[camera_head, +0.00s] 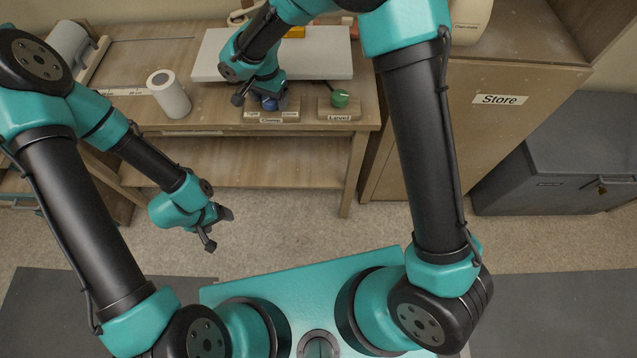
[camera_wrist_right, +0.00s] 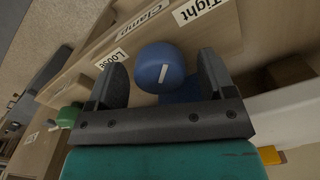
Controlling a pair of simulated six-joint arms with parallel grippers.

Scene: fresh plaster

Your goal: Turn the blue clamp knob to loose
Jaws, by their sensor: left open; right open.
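The blue clamp knob (camera_head: 269,104) sits on a small wooden block at the bench's front. In the right wrist view the blue knob (camera_wrist_right: 160,68) shows a white pointer line on its face, angled between the "Loose" label (camera_wrist_right: 112,58) and the "Tight" label (camera_wrist_right: 200,10). My right gripper (camera_head: 262,98) is at the knob. In the wrist view my right gripper (camera_wrist_right: 163,85) is open, with one finger on each side of the knob; whether they touch it I cannot tell. My left gripper (camera_head: 218,228) is open and empty, hanging in front of the bench.
A green knob (camera_head: 340,98) on a "Level" block stands right of the clamp block. A white roll (camera_head: 169,94) stands to the left on the bench. A pale board (camera_head: 325,60) lies behind. A "Store" cabinet (camera_head: 470,125) and grey chest (camera_head: 560,170) stand at right.

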